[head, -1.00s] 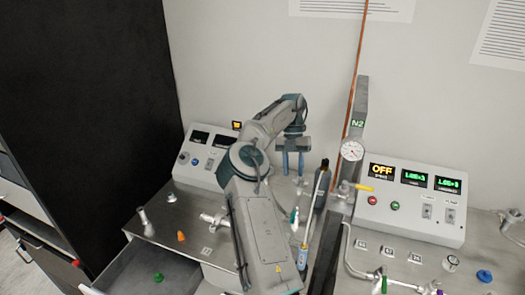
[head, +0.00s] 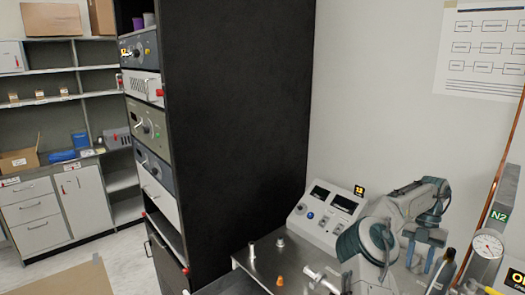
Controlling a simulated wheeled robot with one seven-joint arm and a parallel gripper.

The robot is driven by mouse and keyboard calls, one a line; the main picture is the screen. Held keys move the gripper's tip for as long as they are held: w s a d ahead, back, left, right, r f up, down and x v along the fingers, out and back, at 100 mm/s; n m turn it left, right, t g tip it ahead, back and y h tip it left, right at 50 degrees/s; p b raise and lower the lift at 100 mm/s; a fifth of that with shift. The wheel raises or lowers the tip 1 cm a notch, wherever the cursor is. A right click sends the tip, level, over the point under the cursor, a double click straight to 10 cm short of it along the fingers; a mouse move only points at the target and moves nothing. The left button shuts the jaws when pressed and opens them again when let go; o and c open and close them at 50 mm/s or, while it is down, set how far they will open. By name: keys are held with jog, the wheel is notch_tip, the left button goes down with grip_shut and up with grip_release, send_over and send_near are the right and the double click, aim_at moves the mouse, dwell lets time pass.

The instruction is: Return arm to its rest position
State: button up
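My arm (head: 372,243) is at the lower right of the head view, bent over the metal bench. My gripper (head: 419,260) hangs at its end, pointing down. Its two blue fingers stand apart with nothing visible between them, so it looks open and empty. The lower part of the arm is cut off by the bottom edge of the picture.
A control box (head: 327,214) stands behind the arm. An orange cone (head: 279,281) and a metal fitting (head: 252,251) are on the bench (head: 262,268). A gauge (head: 487,245) on the N2 column is right of my gripper. A tall black rack (head: 235,120) stands left.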

jog(key=s+a+r+n+t+y+b, duration=0.1)
jog(key=s+a+r+n+t+b, duration=0.15)
jog(key=s+a+n, duration=0.6)
jog(key=s+a+r+n+t+b, duration=0.15)
jog(key=s+a+r+n, duration=0.25)
jog(key=a+n, duration=0.85)
jog(key=s+a+f+n+t+h+b, duration=0.1)
jog(key=s+a+n, duration=0.3)
jog(key=n, duration=0.8)
jog(key=s+a+f+n+t+h+b, duration=0.1)
jog(key=s+a+f+n+t+h, duration=0.1)
jog(key=s+a+n, duration=0.3)
jog(key=s+n+t, duration=0.1)
jog(key=s+n, duration=0.3)
jog(key=n, duration=0.3)
jog(key=shift+f+n, duration=0.15)
jog(key=shift+n, duration=0.15)
